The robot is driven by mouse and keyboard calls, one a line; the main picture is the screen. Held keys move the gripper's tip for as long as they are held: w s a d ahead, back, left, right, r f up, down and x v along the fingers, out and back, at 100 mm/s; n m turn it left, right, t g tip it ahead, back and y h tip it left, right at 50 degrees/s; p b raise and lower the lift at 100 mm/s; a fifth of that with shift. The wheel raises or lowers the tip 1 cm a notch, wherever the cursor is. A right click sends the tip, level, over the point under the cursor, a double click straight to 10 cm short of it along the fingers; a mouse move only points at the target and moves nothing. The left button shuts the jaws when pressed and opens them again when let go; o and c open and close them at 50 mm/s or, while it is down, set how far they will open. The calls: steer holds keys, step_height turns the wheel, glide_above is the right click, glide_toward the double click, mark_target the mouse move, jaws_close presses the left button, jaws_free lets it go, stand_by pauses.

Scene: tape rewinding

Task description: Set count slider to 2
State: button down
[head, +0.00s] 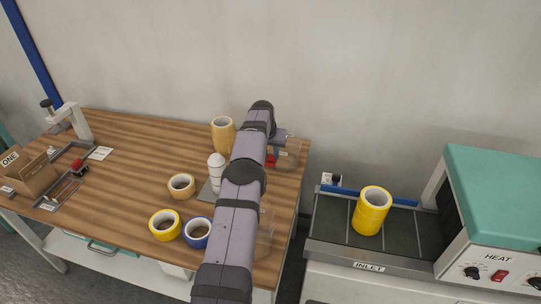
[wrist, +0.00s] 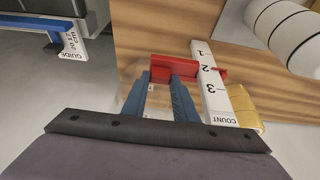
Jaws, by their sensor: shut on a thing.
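The red count slider (wrist: 173,68) is in the upper middle of the wrist view. It sits beside the white COUNT scale (wrist: 216,90), which reads 1, 2, 3. A red part also shows on the far side of the scale, roughly level with the 2. My gripper (wrist: 162,80) has its two blue fingers at the slider's red block and is shut on it. In the head view only a bit of the red slider (head: 270,161) shows beside my arm, which hides most of the scale and my gripper.
Tape rolls stand on the wooden table: tan (head: 181,186), yellow (head: 165,225), blue (head: 198,233) and a tall tan stack (head: 222,134). A white spindle (head: 216,173) is left of my arm. A yellow stack (head: 371,210) stands on the inlet tray (head: 318,238) at right.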

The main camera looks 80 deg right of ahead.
steer(key=c, duration=1.4)
jaws_free()
steer(key=shift+r, duration=0.1)
steer(key=b+v, duration=0.3)
steer(key=v, duration=0.4)
steer(key=shift+a, duration=0.1)
